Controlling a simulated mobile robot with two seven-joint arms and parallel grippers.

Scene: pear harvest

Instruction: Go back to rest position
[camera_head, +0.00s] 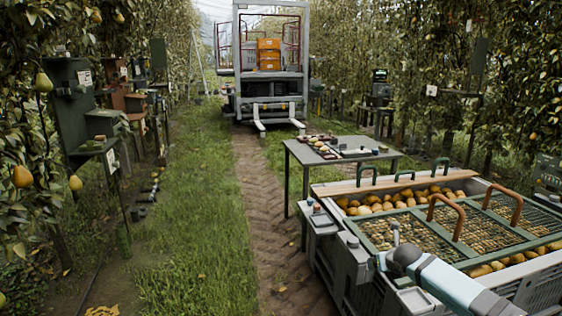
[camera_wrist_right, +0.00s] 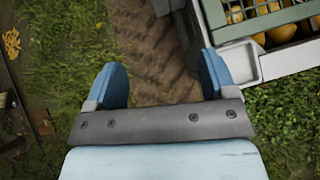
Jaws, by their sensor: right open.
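My right arm enters the head view from the lower right. Its gripper (camera_head: 382,261) is near the front left corner of the large pear bin (camera_head: 345,238). In the right wrist view my right gripper (camera_wrist_right: 163,80) has its two blue fingers wide apart. Nothing is between them, only the dirt track (camera_wrist_right: 160,52) and grass below. The bin's corner with a small light tray (camera_wrist_right: 238,64) lies just beyond the right finger. My left gripper is not in view.
Pears (camera_head: 385,203) fill the bin under green mesh lids with brown handles (camera_head: 446,215). A grey table (camera_head: 335,151) with small items stands behind it. A cart with orange crates (camera_head: 268,54) stands farther back. Pear trees line both sides. Grass (camera_head: 195,240) at left is open.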

